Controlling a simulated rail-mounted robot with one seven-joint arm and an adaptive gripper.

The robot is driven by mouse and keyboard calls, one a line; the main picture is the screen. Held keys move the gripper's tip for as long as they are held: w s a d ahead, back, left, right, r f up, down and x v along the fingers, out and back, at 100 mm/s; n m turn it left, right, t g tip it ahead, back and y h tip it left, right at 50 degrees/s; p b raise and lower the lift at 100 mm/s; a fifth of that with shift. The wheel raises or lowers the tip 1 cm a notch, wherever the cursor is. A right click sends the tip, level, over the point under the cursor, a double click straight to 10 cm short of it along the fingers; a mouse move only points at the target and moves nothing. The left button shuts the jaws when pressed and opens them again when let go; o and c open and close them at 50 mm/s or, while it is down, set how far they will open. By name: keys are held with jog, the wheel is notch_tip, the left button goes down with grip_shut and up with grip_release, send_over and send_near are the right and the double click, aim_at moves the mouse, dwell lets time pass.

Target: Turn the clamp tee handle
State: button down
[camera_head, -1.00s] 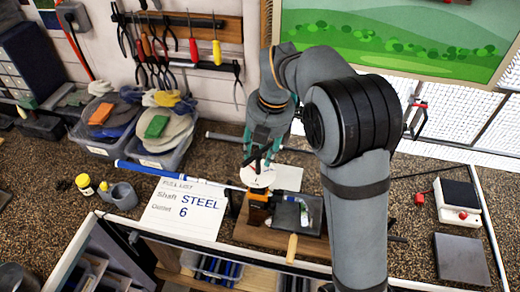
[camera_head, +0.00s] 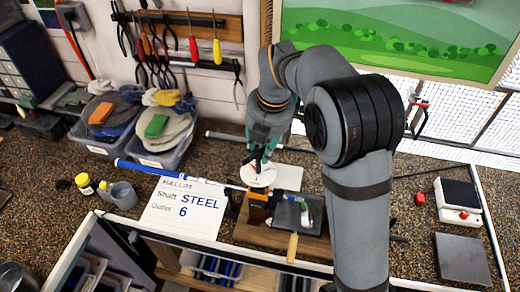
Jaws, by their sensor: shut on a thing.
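The clamp (camera_head: 257,212), orange and dark, stands on a wooden base (camera_head: 262,236) at the bench's front edge. A golf shaft with a blue grip (camera_head: 150,170) runs from the left to the clamp. My gripper (camera_head: 257,162) points down just above and behind the clamp. It is shut on the dark tee handle, which is small and mostly hidden by the fingers. A pale round disc (camera_head: 259,178) shows just below the fingertips.
A paper card reading STEEL 6 (camera_head: 165,220) lies left of the clamp. A dark tray (camera_head: 290,216) and a wooden-handled tool (camera_head: 292,247) are right of it. Bins of cloths (camera_head: 165,155) stand at the back left. A white device (camera_head: 457,203) sits at the right.

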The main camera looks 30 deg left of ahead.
jog(key=m, duration=0.2)
jog(key=m+b, duration=0.1)
jog(key=m, duration=0.1)
jog(key=m+t+b, duration=0.1)
jog(key=shift+d+m, duration=0.3)
jog(key=shift+m, duration=0.1)
jog(key=m, duration=0.1)
jog(key=m+h, duration=0.1)
jog(key=m, duration=0.3)
jog(key=shift+s+d+t, duration=0.2)
jog(key=shift+d+t, duration=0.05)
jog(key=shift+t, duration=0.05)
jog(key=m, duration=0.2)
jog(key=m+h, duration=0.1)
jog(key=m, duration=0.1)
jog(key=m+p, duration=0.1)
jog(key=m, duration=0.1)
jog(key=shift+s+d+r+m+h, duration=0.1)
jog(key=shift+s+d+m+h, duration=0.05)
jog(key=shift+s+m+h, duration=0.15)
jog(key=shift+s+m+h+p, duration=0.2)
jog(key=shift+m+p, duration=0.1)
jog(key=shift+m, duration=1)
jog(key=shift+s+m+h+p, duration=0.1)
jog(key=shift+m+h+p, duration=0.15)
jog(key=shift+m, duration=1.05)
jog(key=c, duration=1.5)
grip_release()
jog(key=shift+o, duration=0.2)
